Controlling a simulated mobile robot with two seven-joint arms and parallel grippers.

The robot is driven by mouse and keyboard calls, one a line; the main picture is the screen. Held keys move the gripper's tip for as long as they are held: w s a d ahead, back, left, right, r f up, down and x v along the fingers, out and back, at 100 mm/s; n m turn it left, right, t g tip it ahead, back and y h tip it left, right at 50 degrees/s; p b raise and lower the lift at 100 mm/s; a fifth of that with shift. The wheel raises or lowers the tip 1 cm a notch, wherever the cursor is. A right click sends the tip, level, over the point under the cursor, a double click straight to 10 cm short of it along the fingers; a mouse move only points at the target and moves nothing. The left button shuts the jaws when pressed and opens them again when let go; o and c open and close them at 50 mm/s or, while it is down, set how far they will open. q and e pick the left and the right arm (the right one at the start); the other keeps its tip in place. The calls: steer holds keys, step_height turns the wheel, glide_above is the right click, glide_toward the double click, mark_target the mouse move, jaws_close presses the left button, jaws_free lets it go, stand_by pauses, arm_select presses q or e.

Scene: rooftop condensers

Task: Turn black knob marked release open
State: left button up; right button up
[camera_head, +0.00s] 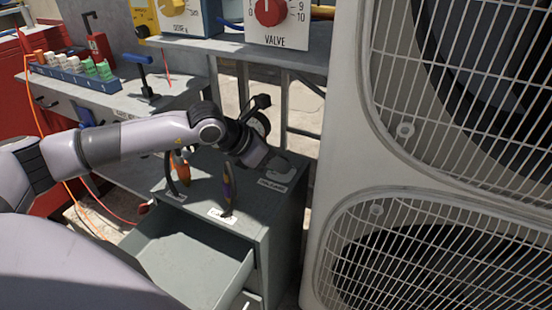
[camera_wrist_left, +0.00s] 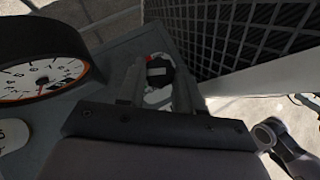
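My left gripper (camera_head: 262,160) reaches down over the right rear part of a grey cabinet top (camera_head: 262,212), above a white label (camera_head: 272,186) too small to read surely. In the left wrist view, the black knob (camera_wrist_left: 159,68) shows red and white marks and sits on a pale base. The two fingers of my left gripper (camera_wrist_left: 158,75) stand apart on either side of the knob. I cannot tell whether they touch it. In the head view the gripper hides the knob. My right gripper is not in view.
A large condenser (camera_head: 345,150) rises just to the right. A drawer (camera_head: 190,262) is open in front. A red knob (camera_head: 270,11) sits on the VALVE box behind.

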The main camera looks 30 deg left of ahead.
arm_select(q)
steer(key=shift+s+d+f+n+y+b, duration=0.1)
steer(key=shift+d+f+n+y+b, duration=0.1)
steer(key=shift+n+y+b, duration=0.25)
steer(key=shift+n+t+y+b, duration=0.3)
steer(key=shift+n+b, duration=0.25)
steer(key=shift+b, duration=0.2)
steer(key=shift+n+y+b, duration=0.25)
steer(key=shift+n+b, duration=0.15)
steer(key=shift+b, duration=0.05)
steer(key=shift+r, duration=0.15)
steer(key=o, duration=1)
steer(key=shift+o, duration=0.2)
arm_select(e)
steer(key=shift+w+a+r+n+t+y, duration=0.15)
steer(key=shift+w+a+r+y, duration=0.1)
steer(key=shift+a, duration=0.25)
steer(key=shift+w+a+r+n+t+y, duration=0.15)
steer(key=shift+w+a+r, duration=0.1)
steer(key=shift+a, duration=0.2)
